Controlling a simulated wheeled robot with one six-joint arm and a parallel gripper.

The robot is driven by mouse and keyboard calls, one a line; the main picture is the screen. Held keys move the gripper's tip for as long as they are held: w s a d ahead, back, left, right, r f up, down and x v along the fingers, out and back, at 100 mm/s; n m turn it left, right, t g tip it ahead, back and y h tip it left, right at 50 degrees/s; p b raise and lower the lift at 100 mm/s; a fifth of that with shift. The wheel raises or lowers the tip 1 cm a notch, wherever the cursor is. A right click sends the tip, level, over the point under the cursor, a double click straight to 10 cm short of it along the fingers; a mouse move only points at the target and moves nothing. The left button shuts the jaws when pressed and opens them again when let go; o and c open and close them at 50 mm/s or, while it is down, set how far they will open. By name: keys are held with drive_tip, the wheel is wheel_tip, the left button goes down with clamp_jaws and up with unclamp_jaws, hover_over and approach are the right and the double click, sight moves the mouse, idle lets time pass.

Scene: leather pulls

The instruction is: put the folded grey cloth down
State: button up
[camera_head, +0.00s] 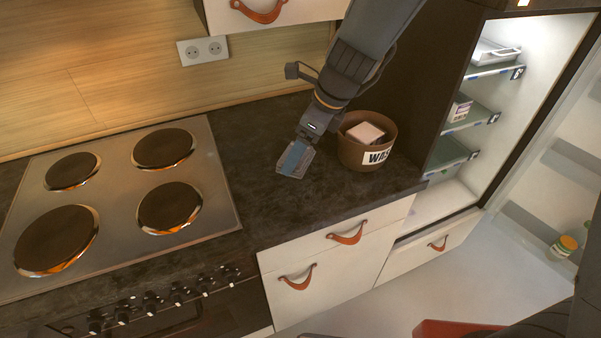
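My gripper (294,162) is above the dark worktop, between the hob and the brown bin, and points down. A small flat blue-grey piece shows at its fingertips. I cannot tell whether this is the folded grey cloth or part of the fingers, nor how far apart the fingers are. I see no other folded grey cloth on the worktop. I cannot tell whether the fingertips touch the worktop (262,203).
The round brown bin (352,157), labelled "WAS…", stands right of my gripper with a pale pinkish block (365,133) in it. The hob (118,196) is at left. An open fridge (467,150) stands at right. Worktop in front of my gripper is clear.

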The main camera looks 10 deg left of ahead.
wheel_tip(320, 180, down, 5)
drive_tip(key=shift+d+r, duration=0.1)
drive_tip(key=shift+d, duration=0.05)
drive_tip(key=shift+f+b, duration=0.45)
drive_tip(key=shift+f, duration=1.4)
drive_tip(key=shift+f, duration=0.1)
drive_tip(key=o, duration=1.2)
drive_tip(key=shift+r, duration=0.25)
drive_tip(key=v, duration=1.1)
drive_tip(key=shift+d+r, duration=0.2)
drive_tip(key=shift+r, duration=0.1)
